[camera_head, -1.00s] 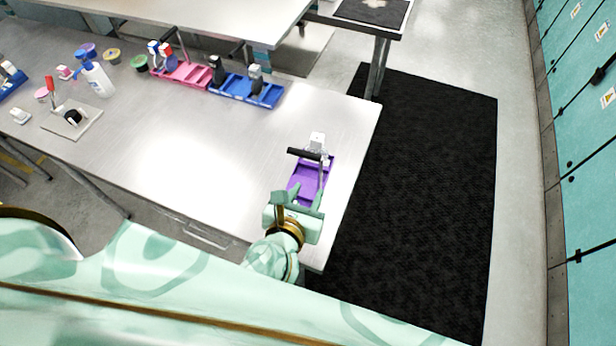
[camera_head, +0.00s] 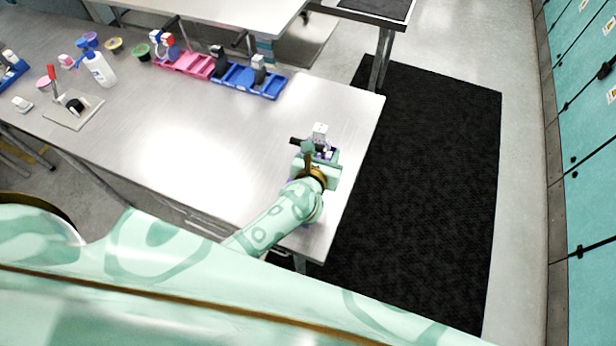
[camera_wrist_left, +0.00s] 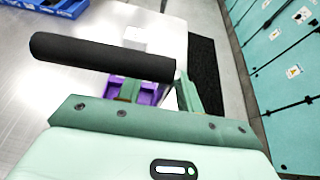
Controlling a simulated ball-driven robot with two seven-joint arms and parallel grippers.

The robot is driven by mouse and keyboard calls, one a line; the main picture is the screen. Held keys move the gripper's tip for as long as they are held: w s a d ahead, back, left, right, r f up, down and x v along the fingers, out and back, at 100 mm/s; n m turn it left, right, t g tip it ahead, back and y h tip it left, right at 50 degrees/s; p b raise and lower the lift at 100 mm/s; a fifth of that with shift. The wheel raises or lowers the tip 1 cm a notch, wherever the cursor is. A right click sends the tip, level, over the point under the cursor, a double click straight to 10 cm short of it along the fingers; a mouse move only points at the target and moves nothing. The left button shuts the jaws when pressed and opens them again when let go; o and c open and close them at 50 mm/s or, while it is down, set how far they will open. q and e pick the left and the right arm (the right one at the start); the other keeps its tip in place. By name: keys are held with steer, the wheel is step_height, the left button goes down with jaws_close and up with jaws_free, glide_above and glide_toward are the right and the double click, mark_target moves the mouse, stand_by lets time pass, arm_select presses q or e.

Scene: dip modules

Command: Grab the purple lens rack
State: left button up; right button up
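The purple lens rack lies near the right end of the steel table, mostly hidden under my left gripper in the head view. Purple parts of the rack (camera_wrist_left: 150,92) show in the left wrist view between and beside the fingers. Its black handle bar (camera_wrist_left: 100,57) crosses in front of the fingers, and it also shows in the head view (camera_head: 298,141). A white block (camera_head: 320,131) stands at the rack's far end. My left gripper (camera_head: 314,152) is over the rack, its two fingers (camera_wrist_left: 157,90) apart. Contact cannot be told. My right gripper is not in view.
The steel table (camera_head: 210,140) is clear left of the rack. A blue rack (camera_head: 248,82), a pink rack (camera_head: 190,65) and a spray bottle (camera_head: 100,70) stand farther back. The table's right edge is close to my gripper, with a black mat (camera_head: 430,180) on the floor beyond.

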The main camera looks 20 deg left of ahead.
arm_select(q)
jaws_close()
steer(key=shift+r, duration=0.1)
stand_by(1.2)
